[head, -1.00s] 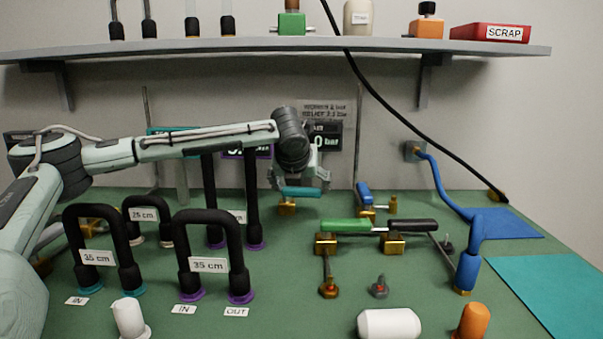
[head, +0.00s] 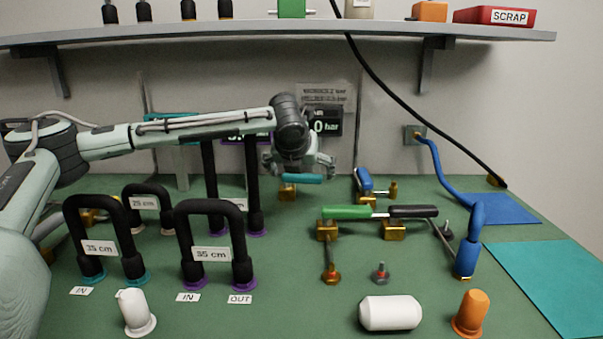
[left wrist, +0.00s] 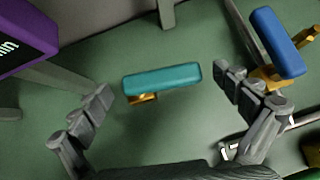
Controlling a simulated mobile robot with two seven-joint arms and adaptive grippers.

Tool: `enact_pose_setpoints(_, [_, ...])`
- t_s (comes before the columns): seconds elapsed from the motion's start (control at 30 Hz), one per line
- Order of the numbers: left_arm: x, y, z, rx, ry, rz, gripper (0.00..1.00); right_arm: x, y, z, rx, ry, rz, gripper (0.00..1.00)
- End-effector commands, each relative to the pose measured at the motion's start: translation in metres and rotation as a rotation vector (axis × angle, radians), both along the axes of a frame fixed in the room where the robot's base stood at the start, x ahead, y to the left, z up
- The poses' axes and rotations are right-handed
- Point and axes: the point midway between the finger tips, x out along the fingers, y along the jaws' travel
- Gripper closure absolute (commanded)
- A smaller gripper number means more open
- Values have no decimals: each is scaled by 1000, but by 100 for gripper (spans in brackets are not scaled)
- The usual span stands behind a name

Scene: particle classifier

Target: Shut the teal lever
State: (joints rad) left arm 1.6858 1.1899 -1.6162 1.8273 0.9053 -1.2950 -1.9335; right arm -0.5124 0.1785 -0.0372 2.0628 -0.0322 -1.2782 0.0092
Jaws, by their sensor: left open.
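The teal lever (head: 302,179) is a short rounded handle on a brass valve body (head: 287,191) at the back middle of the green bench. In the left wrist view the teal lever (left wrist: 162,80) lies crosswise, with brass showing under its left part. My left gripper (head: 299,168) is open just above and behind the lever. In the left wrist view its two fingers (left wrist: 162,88) stand wide apart, one off each end of the lever, with gaps and nothing held. My right gripper is not in view.
A blue-handled valve (head: 364,181) stands close to the right of the teal lever, near my right-hand finger. A green-handled valve (head: 346,212) is in front. Black hose loops (head: 212,210) stand left, under my left arm. A shelf (head: 250,31) runs above.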

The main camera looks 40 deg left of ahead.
Motion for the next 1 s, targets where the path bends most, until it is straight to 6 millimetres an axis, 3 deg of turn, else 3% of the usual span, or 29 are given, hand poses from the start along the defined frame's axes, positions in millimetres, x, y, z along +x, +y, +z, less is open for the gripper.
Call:
enact_pose_setpoints(0.17, [-5, -3, 7, -1, -3, -1, 0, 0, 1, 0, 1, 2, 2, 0])
enact_pose_setpoints(0.53, [-41, -22, 46, -1, -2, -1, 0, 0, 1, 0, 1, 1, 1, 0])
enact_pose_setpoints(0.9, [-47, -25, 53, 0, 0, 0, 0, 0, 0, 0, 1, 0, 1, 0])
enact_pose_setpoints(1.0, [-45, -27, 55, -9, -9, -1, 10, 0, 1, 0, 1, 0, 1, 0])
